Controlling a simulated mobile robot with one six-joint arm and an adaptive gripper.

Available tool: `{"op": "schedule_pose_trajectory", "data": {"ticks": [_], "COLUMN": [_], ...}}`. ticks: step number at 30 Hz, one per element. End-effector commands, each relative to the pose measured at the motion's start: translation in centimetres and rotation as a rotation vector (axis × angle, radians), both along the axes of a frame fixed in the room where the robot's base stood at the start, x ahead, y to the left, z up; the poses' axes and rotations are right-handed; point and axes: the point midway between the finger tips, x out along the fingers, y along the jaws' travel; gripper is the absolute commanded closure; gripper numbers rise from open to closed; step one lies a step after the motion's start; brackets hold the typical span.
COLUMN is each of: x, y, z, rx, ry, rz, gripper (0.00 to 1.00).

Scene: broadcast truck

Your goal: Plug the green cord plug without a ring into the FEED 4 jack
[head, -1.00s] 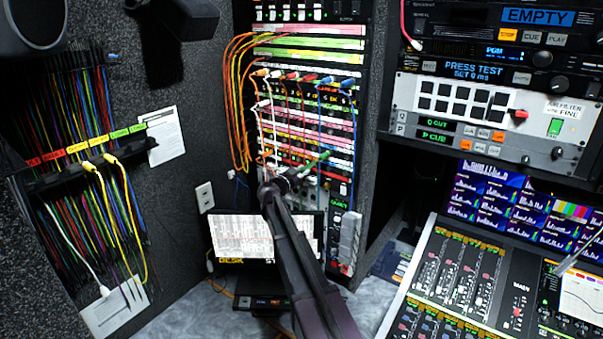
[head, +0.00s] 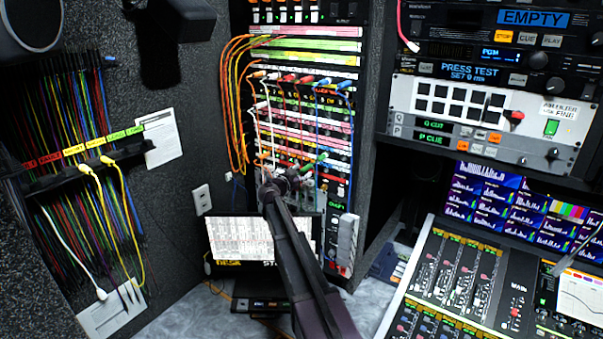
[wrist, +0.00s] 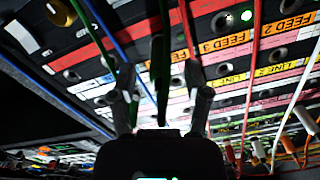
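My gripper (wrist: 160,98) is open in front of the patch panel, its two fingers apart. In the wrist view a dark plug with a green cord (wrist: 157,65) stands between the fingers, with gaps on both sides. I cannot make out a ring on it. A brighter green cord (wrist: 108,45) runs down to the left finger. FEED 3 (wrist: 225,42) and FEED 2 (wrist: 281,27) labels show to the right; the FEED 4 label is not readable. In the head view my gripper (head: 283,182) is just below and left of a green plug (head: 313,162) at the panel.
White, red and blue cords hang across the panel close to my gripper. Orange cords (head: 232,105) loop at its left. A laptop-like screen (head: 262,237) stands below. A cable rack (head: 80,170) is on the left wall and a mixing console (head: 460,285) is at the right.

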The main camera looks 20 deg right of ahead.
Motion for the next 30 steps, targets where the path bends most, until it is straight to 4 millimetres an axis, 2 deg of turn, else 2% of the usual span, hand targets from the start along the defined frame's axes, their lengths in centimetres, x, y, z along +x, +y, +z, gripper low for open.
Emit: {"op": "schedule_pose_trajectory", "data": {"ticks": [11,16,20,30], "x": [-0.1,-0.7,-1.6,-4.6], "y": [0.2,0.9,2.1,6.5], "z": [0.0,0.0,0.0,0.0], "rx": [0.001,0.001,0.001,0.000], "ry": [0.001,0.000,0.000,0.000], "rz": [0.000,0.001,0.001,0.002], "gripper": [0.35,0.35,0.35,0.35]}}
